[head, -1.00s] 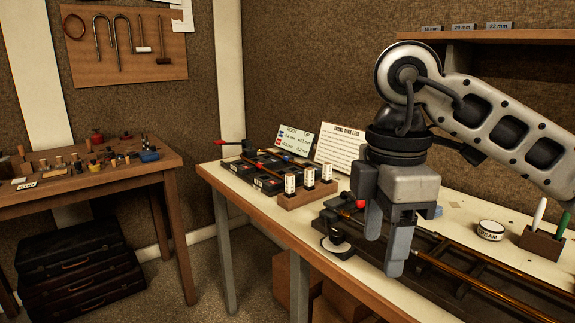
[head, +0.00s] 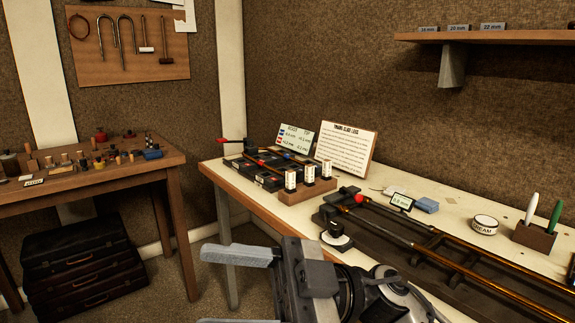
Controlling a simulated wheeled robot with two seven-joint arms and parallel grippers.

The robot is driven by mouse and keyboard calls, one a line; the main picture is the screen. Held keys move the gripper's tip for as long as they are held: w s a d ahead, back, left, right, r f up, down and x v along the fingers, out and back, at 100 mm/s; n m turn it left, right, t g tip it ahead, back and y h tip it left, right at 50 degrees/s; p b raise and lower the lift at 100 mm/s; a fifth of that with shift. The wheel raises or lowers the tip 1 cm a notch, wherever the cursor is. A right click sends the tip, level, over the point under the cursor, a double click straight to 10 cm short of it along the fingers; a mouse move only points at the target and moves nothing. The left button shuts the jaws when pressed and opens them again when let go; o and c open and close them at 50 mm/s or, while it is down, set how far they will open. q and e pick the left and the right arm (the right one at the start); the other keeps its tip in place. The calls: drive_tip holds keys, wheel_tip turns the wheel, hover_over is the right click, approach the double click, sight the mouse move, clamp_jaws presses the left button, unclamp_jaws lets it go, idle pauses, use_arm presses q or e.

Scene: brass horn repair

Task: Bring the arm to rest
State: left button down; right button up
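My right arm comes in from the bottom edge, right of centre. Its grey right gripper (head: 204,287) lies low in front of the workbench, fingers pointing left. The two fingers are spread wide with nothing between them; the lower one is partly cut off by the bottom edge. The gripper appears over the floor, beside the bench's front edge. My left gripper is out of view. The trombone slide (head: 470,252) lies along its dark bed on the workbench (head: 262,207), apart from the gripper.
Behind are a small display (head: 401,202), a blue block (head: 426,205), a cream tin (head: 484,225) and a pen holder (head: 534,236). A side table (head: 95,178) stands left, above dark cases (head: 80,265).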

drive_tip(key=w+d+f+m+t+h, duration=0.45)
drive_tip(key=f+m+t, duration=0.25)
drive_tip(key=m+t, duration=0.5)
drive_tip(key=w+d+f+m+t+h, duration=0.5)
drive_tip(key=m+t, duration=0.4)
drive_tip(key=t, duration=0.4)
drive_tip(key=s+d+f+m+g+h, duration=0.1)
drive_tip(key=s+d+f+g+h, duration=0.1)
drive_tip(key=f, duration=0.6)
drive_tip(key=s+d+f+m+g+h, duration=0.1)
drive_tip(key=s+d+f+g+h, duration=0.2)
drive_tip(key=s+f, duration=0.3)
drive_tip(key=s+d+f+g+h, duration=0.2)
drive_tip(key=s+d+f, duration=0.3)
drive_tip(key=f, duration=0.6)
drive_tip(key=shift+f+m+g+h, duration=0.15)
drive_tip(key=shift+m+g+h, duration=0.2)
drive_tip(key=shift+h, duration=0.4)
